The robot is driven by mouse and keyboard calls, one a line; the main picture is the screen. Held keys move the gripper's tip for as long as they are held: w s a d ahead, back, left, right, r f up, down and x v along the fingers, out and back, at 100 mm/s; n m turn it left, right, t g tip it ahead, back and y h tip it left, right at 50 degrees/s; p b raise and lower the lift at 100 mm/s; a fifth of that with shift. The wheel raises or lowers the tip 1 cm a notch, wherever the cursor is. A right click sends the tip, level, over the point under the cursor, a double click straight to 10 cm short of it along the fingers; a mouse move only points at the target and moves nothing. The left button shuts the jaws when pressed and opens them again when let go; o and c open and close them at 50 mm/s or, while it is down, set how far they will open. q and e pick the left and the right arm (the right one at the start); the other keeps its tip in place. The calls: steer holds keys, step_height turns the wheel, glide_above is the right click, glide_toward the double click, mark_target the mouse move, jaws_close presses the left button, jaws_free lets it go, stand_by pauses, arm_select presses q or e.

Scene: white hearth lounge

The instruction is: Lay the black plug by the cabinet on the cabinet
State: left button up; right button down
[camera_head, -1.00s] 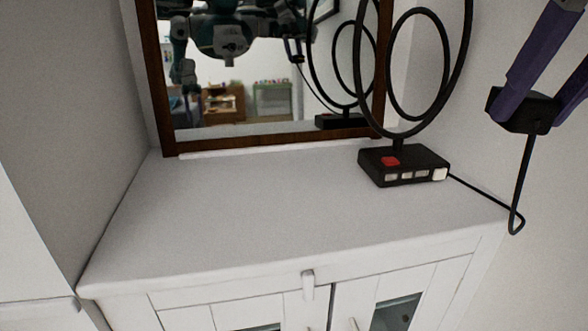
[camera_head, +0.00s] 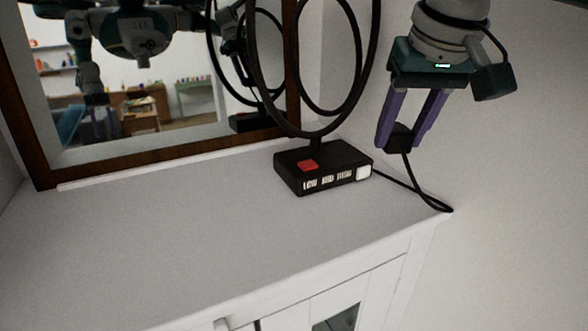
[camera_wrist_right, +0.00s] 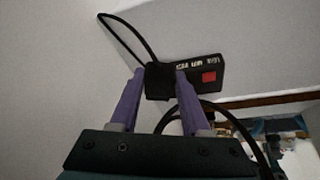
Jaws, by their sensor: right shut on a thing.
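The black plug (camera_head: 399,135) is held between the two purple fingers of my right gripper (camera_head: 400,145), up in the air to the right of the black device. Its black cord hangs down and runs to that device. In the right wrist view the plug (camera_wrist_right: 158,82) sits between the fingertips, in front of the device. The white cabinet (camera_head: 200,225) has a flat top, with the device standing near its right end. I cannot tell exactly whether the plug is over the top or just past its right edge. My left gripper is not in view.
The black device (camera_head: 322,168) has a red switch and tall black rings rising from it. A brown-framed mirror (camera_head: 150,150) stands at the back of the cabinet. The left and front of the top are clear. A white wall is to the right.

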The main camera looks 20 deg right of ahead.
steer(key=b, duration=0.1)
glide_above(382, 208)
steer(key=s, duration=0.2)
steer(key=f, duration=0.6)
steer(key=shift+w+a+f, duration=0.1)
steer(key=shift+w+a, duration=0.15)
steer(key=shift+a, duration=0.05)
step_height(382, 208, down, 4)
steer(key=shift+r+b, duration=0.15)
steer(key=shift+b, duration=0.35)
steer(key=shift+f, duration=0.25)
steer(key=shift+f, duration=0.1)
steer(key=shift+c, duration=1.9)
jaws_free()
